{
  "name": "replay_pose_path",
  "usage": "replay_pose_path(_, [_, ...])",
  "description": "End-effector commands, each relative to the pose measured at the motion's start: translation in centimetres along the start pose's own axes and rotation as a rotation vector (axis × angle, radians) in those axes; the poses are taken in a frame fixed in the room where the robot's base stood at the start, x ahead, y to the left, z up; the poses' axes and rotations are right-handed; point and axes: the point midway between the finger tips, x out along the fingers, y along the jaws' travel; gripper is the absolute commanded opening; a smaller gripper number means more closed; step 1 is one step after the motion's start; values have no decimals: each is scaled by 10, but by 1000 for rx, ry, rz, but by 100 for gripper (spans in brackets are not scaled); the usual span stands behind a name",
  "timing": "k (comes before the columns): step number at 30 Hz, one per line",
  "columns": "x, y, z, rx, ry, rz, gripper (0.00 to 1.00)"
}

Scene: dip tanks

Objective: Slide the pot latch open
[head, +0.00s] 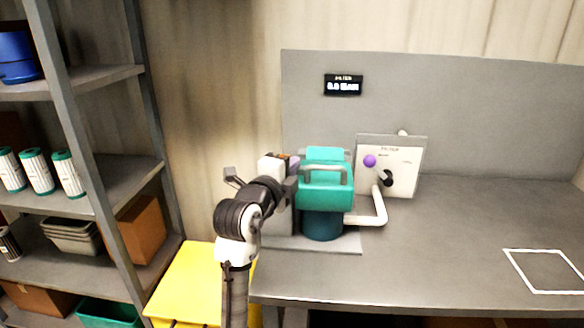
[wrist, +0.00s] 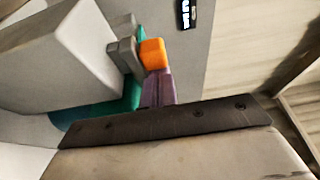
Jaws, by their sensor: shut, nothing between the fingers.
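The pot (head: 322,195) stands on the bench, with a green top, a grey handle and a dark teal lower body. Part of its green side shows in the wrist view (wrist: 132,92). An orange block (wrist: 152,53), seemingly the latch's knob, sits against a grey bracket (wrist: 124,54) beside the pot. My gripper (wrist: 158,76) has its purple fingers together with nothing between them. Their tips are right at the orange block; I cannot tell whether they touch it. In the head view my arm reaches the pot's left side and hides most of the latch.
A filter panel (head: 402,178) with a purple knob (head: 369,161) stands right of the pot, joined to it by a white pipe (head: 380,207). A pale block (wrist: 75,60) is close beside the bracket. A shelf rack (head: 108,180) stands left.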

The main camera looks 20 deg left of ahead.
Motion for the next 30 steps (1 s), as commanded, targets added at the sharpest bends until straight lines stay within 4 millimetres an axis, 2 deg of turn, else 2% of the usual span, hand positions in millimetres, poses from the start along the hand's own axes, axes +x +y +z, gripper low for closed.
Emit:
replay_pose_path(6, [-10, 4, 29, 0, -6, -2, 0])
replay_pose_path(9, [-13, 2, 37, 0, -4, -1, 0])
replay_pose_path(30, [-13, 0, 37, -2, -11, -2, 0])
